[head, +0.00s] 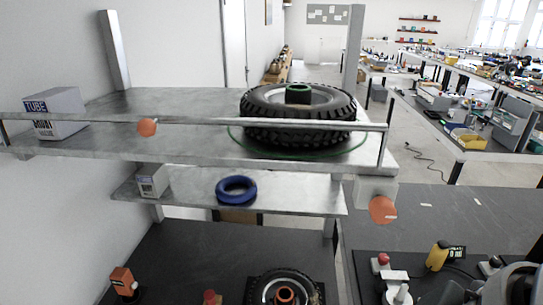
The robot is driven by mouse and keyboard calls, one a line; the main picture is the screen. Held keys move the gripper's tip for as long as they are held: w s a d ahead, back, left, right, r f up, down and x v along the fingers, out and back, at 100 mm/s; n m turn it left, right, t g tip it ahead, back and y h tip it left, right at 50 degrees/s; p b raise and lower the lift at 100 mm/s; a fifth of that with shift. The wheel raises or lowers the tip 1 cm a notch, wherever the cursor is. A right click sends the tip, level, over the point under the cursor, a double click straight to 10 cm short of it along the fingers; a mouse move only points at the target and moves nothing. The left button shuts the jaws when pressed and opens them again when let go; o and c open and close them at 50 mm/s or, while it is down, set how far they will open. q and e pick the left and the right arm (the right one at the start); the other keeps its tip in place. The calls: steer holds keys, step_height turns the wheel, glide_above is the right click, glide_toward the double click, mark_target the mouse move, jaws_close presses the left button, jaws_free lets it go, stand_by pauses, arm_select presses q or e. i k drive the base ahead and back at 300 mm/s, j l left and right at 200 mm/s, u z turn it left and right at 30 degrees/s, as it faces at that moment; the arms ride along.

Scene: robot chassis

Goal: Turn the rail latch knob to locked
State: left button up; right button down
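A round orange knob (383,210) sits on the front of a light grey block (367,190) at the right end of the shelf. A smaller orange knob (147,127) sits on the metal rail (220,125) near its left part. The rail runs along the front of the upper shelf and ends at a short post on the right. No marking shows whether the latch is locked, and I cannot tell which knob is the latch knob. Neither gripper is clearly seen in the head view.
A large tyre (262,130) lies on the upper shelf (180,102), with a grey box (66,101) at left. The lower shelf (300,195) holds a blue ring (222,188) and a small box (153,180). A dark bench (190,260) below holds a small wheel (260,288).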

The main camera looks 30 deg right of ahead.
mark_target(382, 210)
steer(key=z, duration=1.55)
steer(key=i+j+z, duration=0.2)
steer(key=j, duration=0.35)
steer(key=j+z, duration=0.2)
steer(key=j, duration=0.35)
